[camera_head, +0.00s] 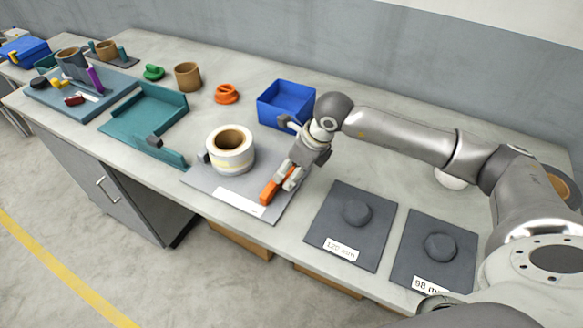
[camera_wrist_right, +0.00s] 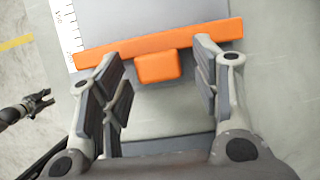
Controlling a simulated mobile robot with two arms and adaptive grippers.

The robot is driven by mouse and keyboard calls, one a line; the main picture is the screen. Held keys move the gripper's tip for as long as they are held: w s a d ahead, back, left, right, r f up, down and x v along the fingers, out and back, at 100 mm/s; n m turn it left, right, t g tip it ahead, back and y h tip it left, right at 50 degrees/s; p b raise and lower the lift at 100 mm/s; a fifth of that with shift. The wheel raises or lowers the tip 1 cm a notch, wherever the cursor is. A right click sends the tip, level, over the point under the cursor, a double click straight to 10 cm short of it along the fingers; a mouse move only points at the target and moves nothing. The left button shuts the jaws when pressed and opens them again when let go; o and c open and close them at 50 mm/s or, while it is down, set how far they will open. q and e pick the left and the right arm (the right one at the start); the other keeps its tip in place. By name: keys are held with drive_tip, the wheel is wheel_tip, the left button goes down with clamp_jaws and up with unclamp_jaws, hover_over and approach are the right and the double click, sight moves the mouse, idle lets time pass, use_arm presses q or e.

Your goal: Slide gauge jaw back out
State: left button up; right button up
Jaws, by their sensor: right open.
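The gauge is a grey plate (camera_head: 288,212) with a white scale strip (camera_head: 240,202) along its front edge. Its orange jaw (camera_head: 268,192) is a bar across the plate's right part; in the right wrist view the bar (camera_wrist_right: 200,37) has a square orange knob (camera_wrist_right: 158,67). A cream and brown reel (camera_head: 231,158) stands on the plate, left of and apart from the jaw. My right gripper (camera_head: 288,180) is open at the jaw. In its wrist view, its fingers (camera_wrist_right: 158,62) are on either side of the knob, with gaps. My left gripper (camera_wrist_right: 40,103) shows small and dark at the wrist view's left edge.
Two dark pads, marked 120 mm (camera_head: 330,222) and 98 mm (camera_head: 408,255), lie to the right, each with a round dark knob. A blue bin (camera_head: 287,103) stands behind the gauge. A teal tray (camera_head: 150,115) lies left. An orange ring part (camera_head: 227,94) lies behind the reel.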

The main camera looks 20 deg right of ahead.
drive_tip(key=shift+w, duration=0.1)
drive_tip(key=v, duration=1.2)
drive_tip(key=shift+a+f, duration=0.1)
